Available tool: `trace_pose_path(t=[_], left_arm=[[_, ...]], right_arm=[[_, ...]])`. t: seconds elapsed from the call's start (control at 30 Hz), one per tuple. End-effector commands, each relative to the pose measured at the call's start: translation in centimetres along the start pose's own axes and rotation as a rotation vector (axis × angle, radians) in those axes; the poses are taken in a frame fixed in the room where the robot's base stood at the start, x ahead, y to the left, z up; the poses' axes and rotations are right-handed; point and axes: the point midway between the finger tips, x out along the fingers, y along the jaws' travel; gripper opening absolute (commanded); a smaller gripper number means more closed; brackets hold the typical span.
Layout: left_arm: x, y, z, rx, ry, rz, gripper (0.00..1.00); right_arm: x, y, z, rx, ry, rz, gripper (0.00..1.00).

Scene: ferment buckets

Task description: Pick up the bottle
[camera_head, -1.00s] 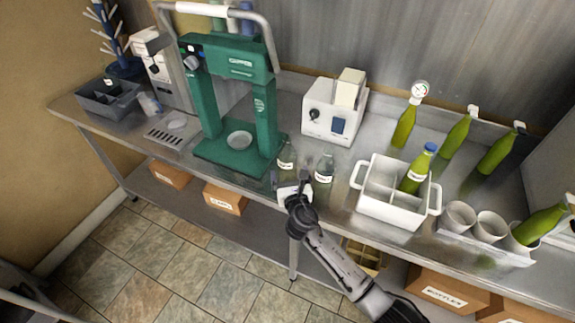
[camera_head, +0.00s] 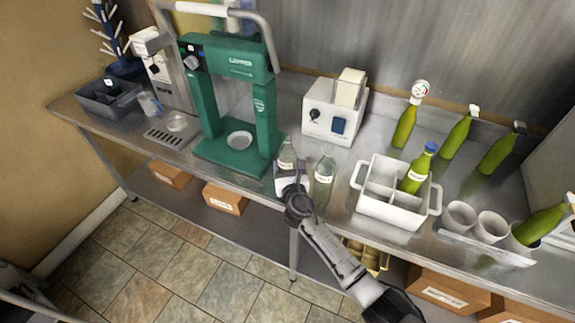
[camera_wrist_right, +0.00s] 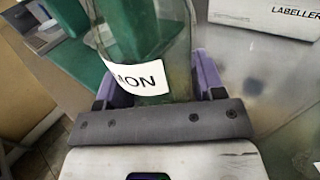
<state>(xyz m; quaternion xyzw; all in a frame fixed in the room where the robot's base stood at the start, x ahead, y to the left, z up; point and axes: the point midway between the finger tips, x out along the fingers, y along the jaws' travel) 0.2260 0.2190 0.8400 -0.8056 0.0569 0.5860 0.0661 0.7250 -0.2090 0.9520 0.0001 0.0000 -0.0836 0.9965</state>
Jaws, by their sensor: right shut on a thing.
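Two clear glass bottles with white labels stand out near the counter's front edge in the head view: a left bottle (camera_head: 287,157) and a right bottle (camera_head: 323,176). My right gripper (camera_head: 290,172) is at the left bottle. In the right wrist view its purple fingers (camera_wrist_right: 155,85) are shut around a clear bottle (camera_wrist_right: 150,35), whose label shows the letters "MON". The bottle's lower part is hidden by the gripper. I cannot tell whether it is clear of the counter. My left gripper is not in view.
A green press (camera_head: 240,150) stands behind and left of the held bottle. A labeller (camera_head: 335,112) stands behind to the right. A white divided carrier (camera_head: 385,208) with a green bottle (camera_head: 418,168) is to the right. Several green bottles and white cups are farther right.

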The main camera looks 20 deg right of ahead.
Motion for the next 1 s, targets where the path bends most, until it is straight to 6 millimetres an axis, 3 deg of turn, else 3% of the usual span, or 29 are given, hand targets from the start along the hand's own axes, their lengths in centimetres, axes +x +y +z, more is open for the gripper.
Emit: trace_pose_path(t=[0.27,0.53,1.0], left_arm=[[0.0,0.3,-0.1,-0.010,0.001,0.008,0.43],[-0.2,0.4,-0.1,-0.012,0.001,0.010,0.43],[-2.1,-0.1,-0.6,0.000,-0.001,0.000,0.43]], right_arm=[[0.0,0.0,0.1,0.000,-0.001,0.000,0.32],[0.0,0.0,0.6,-0.001,-0.003,0.000,0.32],[0.0,0.0,8.1,-0.001,-0.005,0.001,0.32]])
